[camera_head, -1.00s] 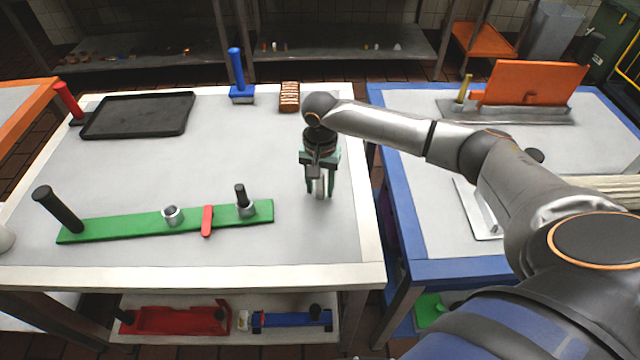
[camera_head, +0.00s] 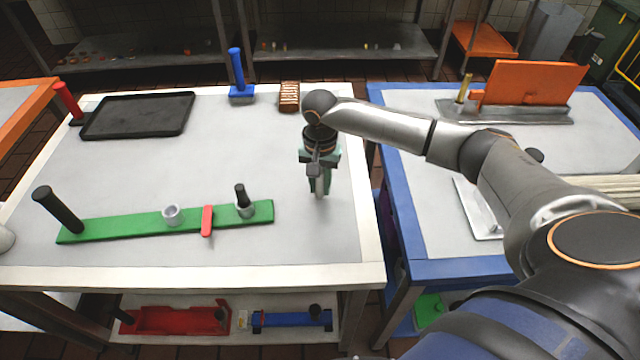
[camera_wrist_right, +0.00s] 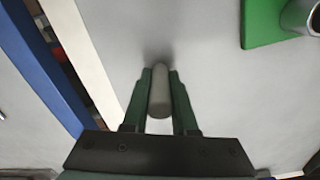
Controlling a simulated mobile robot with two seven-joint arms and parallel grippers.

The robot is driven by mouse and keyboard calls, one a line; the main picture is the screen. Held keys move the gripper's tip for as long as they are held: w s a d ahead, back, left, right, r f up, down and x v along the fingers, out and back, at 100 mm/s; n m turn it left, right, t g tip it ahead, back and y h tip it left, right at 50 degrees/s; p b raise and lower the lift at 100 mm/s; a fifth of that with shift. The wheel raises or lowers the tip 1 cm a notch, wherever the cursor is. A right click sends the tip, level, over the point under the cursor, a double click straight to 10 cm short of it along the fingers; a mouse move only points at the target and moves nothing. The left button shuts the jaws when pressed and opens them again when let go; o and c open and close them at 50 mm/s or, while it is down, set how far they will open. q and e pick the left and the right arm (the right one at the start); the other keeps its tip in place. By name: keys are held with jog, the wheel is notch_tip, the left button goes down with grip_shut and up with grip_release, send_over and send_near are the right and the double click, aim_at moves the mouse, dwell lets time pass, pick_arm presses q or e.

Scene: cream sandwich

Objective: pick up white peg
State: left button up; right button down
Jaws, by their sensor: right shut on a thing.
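The white peg (camera_wrist_right: 159,92) stands between the two green fingers of my right gripper (camera_wrist_right: 160,90) in the right wrist view. The fingers touch it from both sides and are shut on it. In the head view the peg (camera_head: 320,187) shows as a pale upright shape at the right gripper (camera_head: 320,183), low over the right part of the white table (camera_head: 270,140). I cannot tell whether its lower end touches the table. My left gripper is not in view.
A green bar (camera_head: 110,230) with a black handle, metal rings and a red lever lies left of the gripper. A black tray (camera_head: 138,115), a blue handled tool (camera_head: 238,75) and a brown block (camera_head: 289,97) sit farther back. A blue-edged table (camera_head: 425,270) stands to the right.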

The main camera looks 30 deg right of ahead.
jog(key=shift+r, duration=0.55)
jog(key=s+a+r+p, duration=0.2)
jog(key=s+a+r, duration=0.5)
jog(key=a+r, duration=0.4)
jog(key=shift+a+r, duration=0.3)
jog(key=shift+a, duration=0.3)
